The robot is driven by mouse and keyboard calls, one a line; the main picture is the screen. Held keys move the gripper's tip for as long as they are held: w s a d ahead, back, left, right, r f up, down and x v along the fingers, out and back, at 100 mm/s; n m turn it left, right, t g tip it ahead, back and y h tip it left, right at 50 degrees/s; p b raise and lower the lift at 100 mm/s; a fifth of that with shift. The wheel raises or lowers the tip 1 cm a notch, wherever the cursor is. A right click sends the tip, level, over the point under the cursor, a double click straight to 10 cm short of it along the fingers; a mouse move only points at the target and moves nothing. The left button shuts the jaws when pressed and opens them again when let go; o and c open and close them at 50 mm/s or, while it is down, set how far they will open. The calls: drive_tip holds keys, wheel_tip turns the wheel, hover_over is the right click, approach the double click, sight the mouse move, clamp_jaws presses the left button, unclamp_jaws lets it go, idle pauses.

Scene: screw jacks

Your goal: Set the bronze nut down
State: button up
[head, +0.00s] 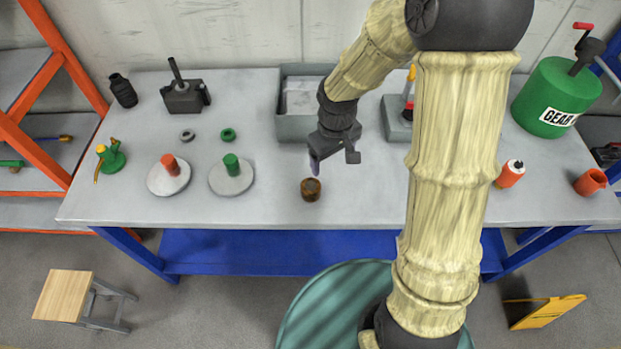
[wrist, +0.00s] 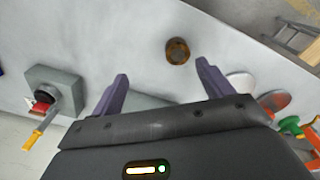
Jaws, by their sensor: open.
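The bronze nut (head: 311,189) is a small brown ring-like piece on the grey workbench top (head: 270,208), near its front edge. In the wrist view the nut (wrist: 177,51) lies beyond the fingertips, apart from them and nearer the right one. My gripper (head: 335,163) is above and behind the nut in the head view. In the wrist view my gripper (wrist: 162,70) has its two purple fingers spread wide with nothing between them.
Red (head: 169,175) and green (head: 232,175) posts on pale discs stand left of the nut, with a grey ring (head: 188,135) and a green ring (head: 228,134) behind. A grey bin (head: 291,125) is behind my gripper. Orange bottles (head: 510,174) stand right. The bench around the nut is clear.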

drive_tip(key=n+p, duration=0.2)
hover_over(311, 186)
drive_tip(key=shift+d+g, duration=0.3)
wheel_tip(311, 186, down, 12)
drive_tip(key=shift+f+p, duration=0.1)
drive_tip(key=shift+p, duration=1.05)
drive_tip(key=shift+a+f+p, duration=0.2)
drive_tip(key=shift+f+p, duration=0.35)
drive_tip(key=shift+f, duration=0.1)
drive_tip(key=shift+a+f+p, duration=0.15)
drive_tip(key=shift+f+p, duration=0.55)
drive_tip(key=shift+f, duration=1.25)
